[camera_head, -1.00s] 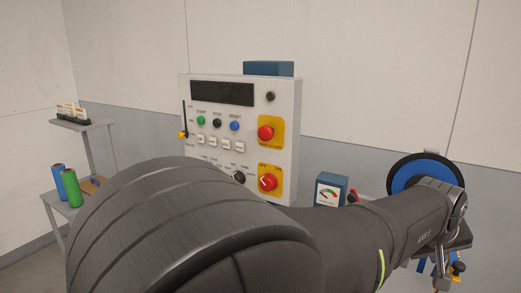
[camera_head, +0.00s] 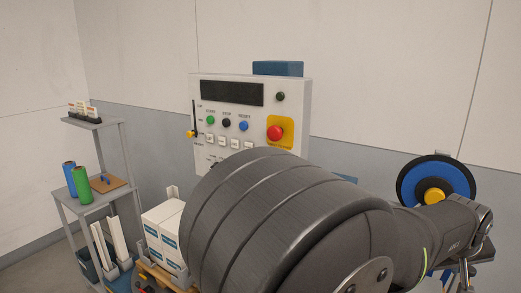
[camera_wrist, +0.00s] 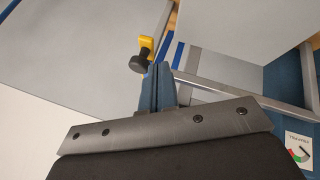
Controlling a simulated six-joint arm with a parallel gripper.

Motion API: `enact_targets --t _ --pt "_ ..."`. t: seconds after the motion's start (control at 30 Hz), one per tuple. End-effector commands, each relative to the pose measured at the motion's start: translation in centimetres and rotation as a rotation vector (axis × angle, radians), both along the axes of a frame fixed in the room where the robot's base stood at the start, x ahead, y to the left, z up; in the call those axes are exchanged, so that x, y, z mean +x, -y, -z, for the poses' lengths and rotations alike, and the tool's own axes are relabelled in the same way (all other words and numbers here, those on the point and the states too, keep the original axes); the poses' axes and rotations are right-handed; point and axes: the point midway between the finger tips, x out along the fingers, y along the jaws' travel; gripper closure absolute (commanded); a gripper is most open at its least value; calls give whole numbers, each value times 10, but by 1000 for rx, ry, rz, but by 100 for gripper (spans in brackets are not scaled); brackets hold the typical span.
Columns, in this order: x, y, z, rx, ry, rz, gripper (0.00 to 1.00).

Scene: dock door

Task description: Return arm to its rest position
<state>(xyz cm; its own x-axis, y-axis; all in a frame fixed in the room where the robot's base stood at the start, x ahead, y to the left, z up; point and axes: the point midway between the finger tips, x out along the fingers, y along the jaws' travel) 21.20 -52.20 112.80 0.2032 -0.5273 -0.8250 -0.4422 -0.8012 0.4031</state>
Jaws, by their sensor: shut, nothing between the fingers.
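My gripper (camera_wrist: 156,72) shows in the wrist view with its two narrow fingers close together, shut and empty. A black knob on a yellow bracket (camera_wrist: 142,60) lies just beyond the fingertips, to their left; I cannot tell how far below it is. In the head view my dark arm fills the lower middle and extends to the right; the gripper itself cannot be made out there. The white control panel (camera_head: 228,120) stands behind the arm, its lower part hidden. A red button on a yellow plate (camera_head: 280,133) shows at its right.
A grey shelf (camera_head: 72,208) at left holds a green cylinder (camera_head: 81,186) and a blue one. White boxes (camera_head: 163,232) stand left of my arm. A gauge box (camera_wrist: 300,147) shows in the wrist view.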

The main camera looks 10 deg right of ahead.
Motion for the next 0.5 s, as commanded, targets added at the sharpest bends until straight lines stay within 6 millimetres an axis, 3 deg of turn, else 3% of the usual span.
enact_targets --t 0.07,0.5 --pt "-6 15 4 2 -1 4 100" --pt "55 -46 2 0 -1 -5 100"
